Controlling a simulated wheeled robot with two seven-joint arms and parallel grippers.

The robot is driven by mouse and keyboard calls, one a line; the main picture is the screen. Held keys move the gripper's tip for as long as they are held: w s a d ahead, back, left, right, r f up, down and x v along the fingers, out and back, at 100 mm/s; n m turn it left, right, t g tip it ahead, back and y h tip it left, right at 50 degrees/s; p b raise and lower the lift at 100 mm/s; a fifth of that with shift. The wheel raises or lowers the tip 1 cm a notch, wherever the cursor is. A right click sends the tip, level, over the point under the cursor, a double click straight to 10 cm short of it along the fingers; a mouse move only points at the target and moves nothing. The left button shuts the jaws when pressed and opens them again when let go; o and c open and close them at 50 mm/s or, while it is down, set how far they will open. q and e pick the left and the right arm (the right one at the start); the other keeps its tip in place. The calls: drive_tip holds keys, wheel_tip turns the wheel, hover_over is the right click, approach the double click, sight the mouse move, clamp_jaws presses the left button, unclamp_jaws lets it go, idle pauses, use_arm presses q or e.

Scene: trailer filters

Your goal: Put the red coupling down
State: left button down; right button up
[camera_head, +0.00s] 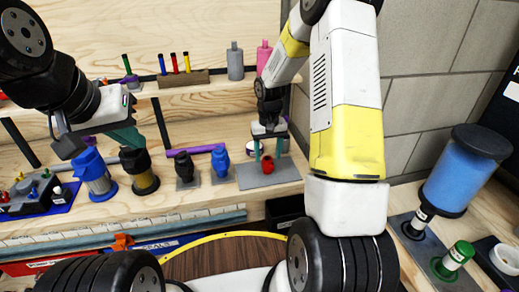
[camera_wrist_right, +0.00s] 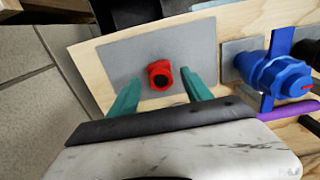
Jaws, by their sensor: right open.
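The red coupling (camera_head: 267,164) stands on a grey plate (camera_head: 281,177) at the right end of the wooden bench. In the right wrist view the red coupling (camera_wrist_right: 160,74) is on the grey plate (camera_wrist_right: 113,58), between the green fingers but apart from them. My right gripper (camera_head: 269,151) is open around the coupling, its fingers pointing down at the plate; it also shows in the right wrist view (camera_wrist_right: 158,90). My left gripper (camera_head: 146,133) is at the left, above and behind the blue-topped and black-topped filters. Its finger gap is not clear.
A blue fitting (camera_head: 220,161) and a dark fitting (camera_head: 184,166) stand just left of the plate. Filters with a blue top (camera_head: 94,174) and black top (camera_head: 140,171) stand further left. A purple bar (camera_head: 207,149) lies behind. A large blue filter (camera_head: 459,172) stands at the right.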

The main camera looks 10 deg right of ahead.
wheel_tip(320, 180, up, 7)
drive_tip(key=shift+r, duration=0.1)
wheel_tip(320, 180, up, 10)
drive_tip(key=t, duration=0.2)
hover_over(268, 159)
drive_tip(key=s, duration=0.5)
drive_tip(key=s+a+r+t+y, duration=0.1)
drive_tip(key=s+r+t, duration=0.1)
drive_tip(key=s+r, duration=0.3)
drive_tip(key=s+a+r+t+y, duration=0.1)
drive_tip(key=s+r, duration=0.4)
drive_tip(key=s, duration=0.9)
drive_tip(key=shift+s+a+r+t, duration=0.25)
drive_tip(key=shift+s+a+t, duration=0.05)
drive_tip(key=shift+a+t, duration=0.35)
